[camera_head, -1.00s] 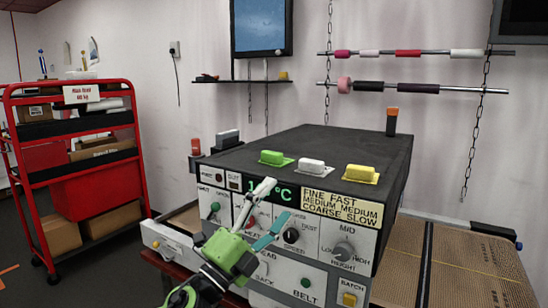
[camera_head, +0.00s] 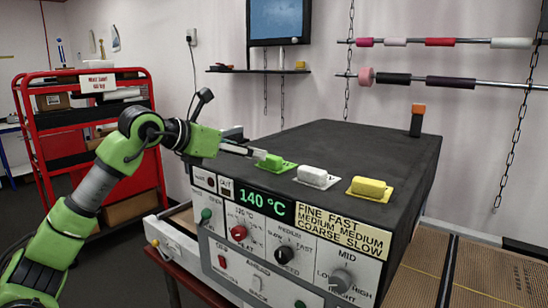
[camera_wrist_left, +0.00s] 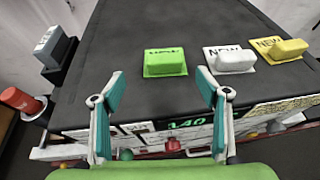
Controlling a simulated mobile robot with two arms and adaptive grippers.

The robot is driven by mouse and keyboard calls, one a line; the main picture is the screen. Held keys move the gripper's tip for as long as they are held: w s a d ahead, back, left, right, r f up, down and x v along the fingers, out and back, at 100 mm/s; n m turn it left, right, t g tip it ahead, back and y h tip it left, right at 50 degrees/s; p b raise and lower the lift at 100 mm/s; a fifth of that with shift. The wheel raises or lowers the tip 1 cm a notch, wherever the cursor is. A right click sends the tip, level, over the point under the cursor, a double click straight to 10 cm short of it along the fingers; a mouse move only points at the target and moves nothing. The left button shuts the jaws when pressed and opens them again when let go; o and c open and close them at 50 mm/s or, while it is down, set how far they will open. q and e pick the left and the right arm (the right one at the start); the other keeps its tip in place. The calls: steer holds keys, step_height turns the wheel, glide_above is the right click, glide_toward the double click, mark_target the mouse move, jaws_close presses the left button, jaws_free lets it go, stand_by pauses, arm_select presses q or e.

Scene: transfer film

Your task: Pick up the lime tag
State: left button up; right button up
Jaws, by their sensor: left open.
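The lime tag (camera_head: 276,164) is a flat green label under a green block. It lies on the black top of the machine, at the left end of a row of three. My left gripper (camera_head: 252,152) reaches in from the left, its fingertips just left of the tag. In the left wrist view the lime tag (camera_wrist_left: 165,63) lies ahead of the open fingers (camera_wrist_left: 161,88), between their lines and apart from them. Nothing is between the fingers. My right gripper is not in view.
A white tag (camera_head: 318,176) and a yellow tag (camera_head: 369,188) with blocks lie right of it. The machine's knobbed front panel (camera_head: 307,239) is below. A red-capped object (camera_wrist_left: 22,102) and a grey block (camera_wrist_left: 50,47) stand at left in the wrist view.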

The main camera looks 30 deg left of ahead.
mark_target(271, 155)
arm_select(q)
steer(key=p+x, duration=0.1)
steer(key=x, duration=0.4)
steer(key=shift+d, duration=0.1)
steer(key=shift+w+d+f+p, duration=0.1)
steer(key=shift+w+d+p, duration=0.05)
steer(key=shift+w+p, duration=0.3)
steer(key=shift+w+d+f+p, duration=0.1)
steer(key=shift+w+d+p, duration=0.1)
steer(key=shift+w+p, duration=0.25)
steer(key=p+x, duration=0.2)
steer(key=x, duration=0.1)
steer(key=shift+d+f, duration=0.15)
steer(key=shift+w+f, duration=0.2)
steer(key=shift+w, duration=0.1)
steer(key=shift+s, duration=0.15)
steer(key=c, duration=0.8)
steer(key=shift+c, duration=1.2)
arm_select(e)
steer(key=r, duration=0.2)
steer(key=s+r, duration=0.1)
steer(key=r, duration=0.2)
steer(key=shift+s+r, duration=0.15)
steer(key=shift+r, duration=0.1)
